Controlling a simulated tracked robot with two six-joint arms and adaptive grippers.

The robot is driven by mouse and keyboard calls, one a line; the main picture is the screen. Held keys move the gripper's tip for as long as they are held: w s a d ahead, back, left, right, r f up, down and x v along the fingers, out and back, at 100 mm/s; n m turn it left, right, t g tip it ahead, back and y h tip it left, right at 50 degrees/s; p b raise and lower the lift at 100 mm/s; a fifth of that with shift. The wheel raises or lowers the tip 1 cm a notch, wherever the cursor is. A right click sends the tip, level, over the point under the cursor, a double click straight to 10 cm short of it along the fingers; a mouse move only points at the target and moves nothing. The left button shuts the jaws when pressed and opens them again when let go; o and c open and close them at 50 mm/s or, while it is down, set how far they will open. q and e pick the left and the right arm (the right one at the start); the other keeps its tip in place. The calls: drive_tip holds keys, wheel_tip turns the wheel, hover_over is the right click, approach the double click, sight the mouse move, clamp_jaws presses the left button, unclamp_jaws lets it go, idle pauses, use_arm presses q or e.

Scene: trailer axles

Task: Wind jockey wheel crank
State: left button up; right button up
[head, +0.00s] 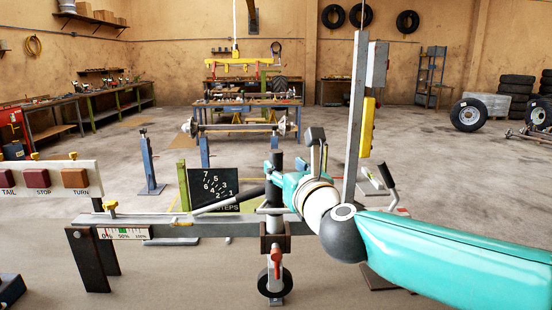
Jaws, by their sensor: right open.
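The jockey wheel stands in the middle of the head view. Its dark upright tube (274,196) passes through a brown clamp with a red handle (276,260), and the small black wheel (268,283) is at the bottom. My right gripper (316,148) is open, just right of the tube's top, with my teal and white wrist crossing close beside it. I cannot make out the crank clearly; my wrist and gripper cover that area. I cannot tell whether the gripper touches anything. My left gripper is not in view.
A grey drawbar (205,229) runs across the front, with a percent scale (125,234) on its left. A black numbered board (214,187) stands behind it. A tall grey post (355,110) rises right of my gripper. A lever with a dark grip (388,177) stands further right.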

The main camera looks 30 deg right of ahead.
sight(278, 160)
drive_tip(key=x, duration=0.6)
drive_tip(key=shift+w+d+p, duration=0.1)
drive_tip(key=shift+w+p, duration=0.3)
clamp_jaws()
